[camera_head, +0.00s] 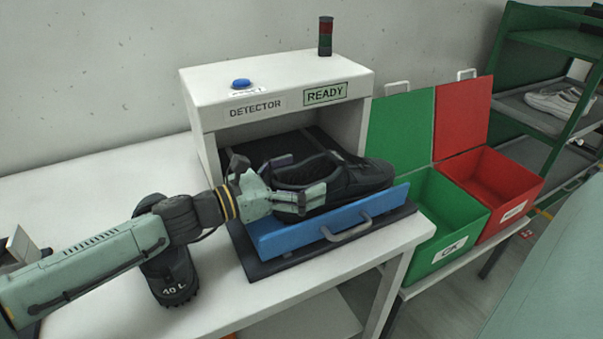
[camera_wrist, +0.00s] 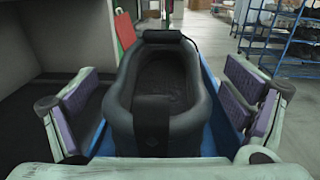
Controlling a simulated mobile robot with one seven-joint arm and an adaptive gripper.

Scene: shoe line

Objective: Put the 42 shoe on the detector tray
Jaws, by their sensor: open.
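A black shoe (camera_head: 345,181) sits on the blue-fronted detector tray (camera_head: 300,232), its toe pointing right. No size mark shows on it. My gripper (camera_head: 300,180) is at its heel end, with a finger on either side. In the wrist view the shoe's opening (camera_wrist: 158,85) lies between the two purple-padded fingers, which stand apart with a gap on each side. The tray's blue surface shows beside the shoe in the wrist view (camera_wrist: 218,135). The white detector (camera_head: 285,85) stands behind the tray and its sign reads READY.
A black boot marked 40 L (camera_head: 172,285) stands on the white table (camera_head: 75,205), partly behind my arm. An open green OK box (camera_head: 440,225) and an open red box (camera_head: 500,185) stand to the right.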

